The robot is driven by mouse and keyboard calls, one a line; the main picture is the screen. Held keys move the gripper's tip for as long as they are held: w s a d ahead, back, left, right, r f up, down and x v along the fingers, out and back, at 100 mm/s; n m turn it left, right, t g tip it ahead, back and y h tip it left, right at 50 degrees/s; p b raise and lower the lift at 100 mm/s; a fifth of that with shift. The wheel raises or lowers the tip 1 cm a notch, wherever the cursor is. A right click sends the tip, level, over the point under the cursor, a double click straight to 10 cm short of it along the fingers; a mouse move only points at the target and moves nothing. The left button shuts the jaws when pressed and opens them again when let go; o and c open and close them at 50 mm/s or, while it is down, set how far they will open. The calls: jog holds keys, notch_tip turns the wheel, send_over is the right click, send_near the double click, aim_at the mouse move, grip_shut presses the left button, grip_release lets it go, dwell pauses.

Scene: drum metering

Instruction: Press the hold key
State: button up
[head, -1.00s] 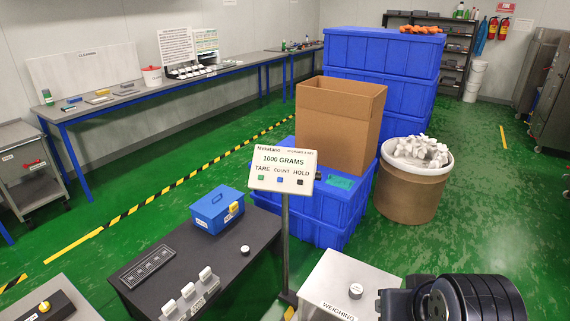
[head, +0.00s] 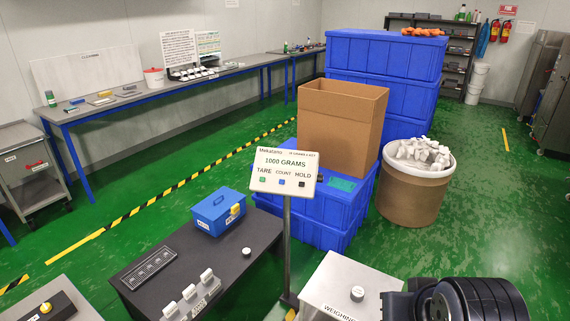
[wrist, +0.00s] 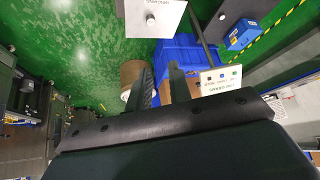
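The weighing indicator (head: 285,171) is a pale panel on a grey post, and its display reads 1000 GRAMS. Below the display are a green TARE key (head: 262,179), a blue COUNT key (head: 281,181) and a dark HOLD key (head: 302,183). In the wrist view the indicator (wrist: 222,85) appears upside down, to the right of my gripper (wrist: 160,70). The HOLD key (wrist: 209,79) is at the left of its row there. My gripper's two fingers stand apart with nothing between them. They are clear of the panel. The fingers do not show in the head view.
A steel weighing box (head: 350,287) with a round knob stands in front right of the post. A dark bench (head: 205,262) with a blue box (head: 219,211) is at left. Blue crates (head: 300,229), a cardboard box (head: 340,120) and a drum (head: 412,199) stand behind.

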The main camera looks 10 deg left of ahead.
grip_shut()
dwell(1.1)
